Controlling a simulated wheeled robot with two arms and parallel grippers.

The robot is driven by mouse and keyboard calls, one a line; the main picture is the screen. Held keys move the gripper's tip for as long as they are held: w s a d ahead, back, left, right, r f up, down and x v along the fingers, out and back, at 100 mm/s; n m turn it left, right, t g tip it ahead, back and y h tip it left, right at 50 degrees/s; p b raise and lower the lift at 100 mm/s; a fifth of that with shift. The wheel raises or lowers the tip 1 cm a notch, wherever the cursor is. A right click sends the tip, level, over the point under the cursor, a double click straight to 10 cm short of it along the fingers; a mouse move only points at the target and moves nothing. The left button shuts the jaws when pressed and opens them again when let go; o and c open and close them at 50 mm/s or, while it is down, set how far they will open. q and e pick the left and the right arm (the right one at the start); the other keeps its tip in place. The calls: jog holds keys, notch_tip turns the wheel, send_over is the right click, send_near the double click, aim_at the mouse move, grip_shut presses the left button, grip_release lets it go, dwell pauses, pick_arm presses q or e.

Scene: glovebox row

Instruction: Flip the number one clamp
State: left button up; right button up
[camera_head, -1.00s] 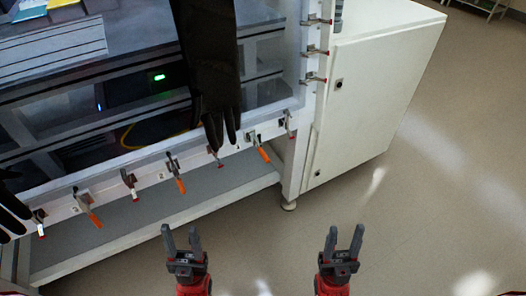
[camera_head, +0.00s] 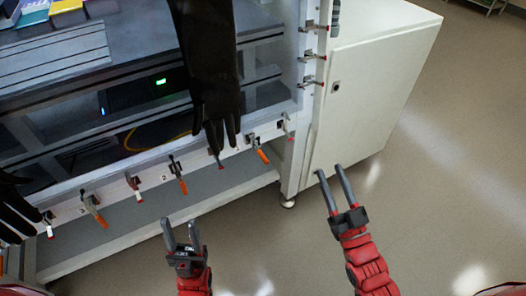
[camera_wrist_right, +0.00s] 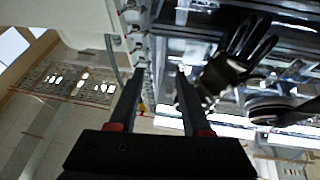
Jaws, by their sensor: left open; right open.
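Several toggle clamps line the lower white rail of the glovebox (camera_head: 110,199). Some have orange handles, others have red tips. The orange-handled clamp near the right end (camera_head: 258,150) has a small label left of it that seems to read 1; it is too small to be sure. Its handle points down and to the right. My right gripper (camera_head: 331,170) is open and empty, right of this clamp and apart from it, in front of the white cabinet. Its fingers also show in the right wrist view (camera_wrist_right: 158,72). My left gripper (camera_head: 181,222) is open and empty below the rail.
A black glove (camera_head: 208,60) hangs over the front, its fingers just left of the orange-handled clamp. Another glove (camera_head: 17,208) hangs at far left. More clamps (camera_head: 311,55) run up the right post. A grey shelf (camera_head: 150,212) lies below the rail.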

aim_at(266, 159)
jog(key=s+a+f+g+y, duration=0.2)
jog(key=a+f+g, duration=0.4)
jog(key=a+f, duration=0.2)
jog(key=shift+n+h, duration=0.3)
jog(key=b+x, duration=0.5)
jog(key=x, duration=1.1)
jog(key=shift+w+d+f, duration=0.1)
jog(key=shift+d, duration=0.1)
jog(key=shift+x, duration=0.8)
grip_shut()
